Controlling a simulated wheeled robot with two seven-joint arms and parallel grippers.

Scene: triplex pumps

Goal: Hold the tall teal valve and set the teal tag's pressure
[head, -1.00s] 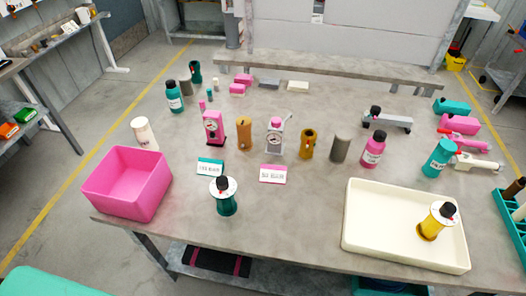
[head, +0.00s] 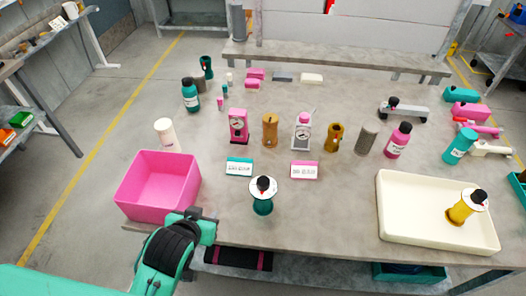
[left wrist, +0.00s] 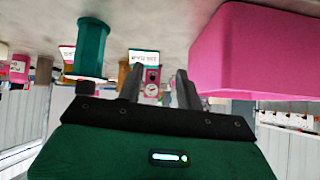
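The teal valve (head: 263,205) stands upright near the table's front edge, with a white dial plate and a black knob on top. Its teal body also shows in the left wrist view (left wrist: 92,48), which looks upside down. The teal tag (head: 239,167) stands behind it to the left; its printed figure is too small to read. My left gripper (head: 204,227) is at the table's front edge, left of the valve and apart from it. In the left wrist view its fingers (left wrist: 158,88) are apart with nothing between them. My right gripper is out of view.
A pink bin (head: 157,190) stands right behind my left gripper. A pink tag (head: 305,170) stands right of the teal tag. A cream tray (head: 395,222) at right holds a yellow valve (head: 462,208). Gauges, cylinders and bottles stand farther back. The table right of the teal valve is clear.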

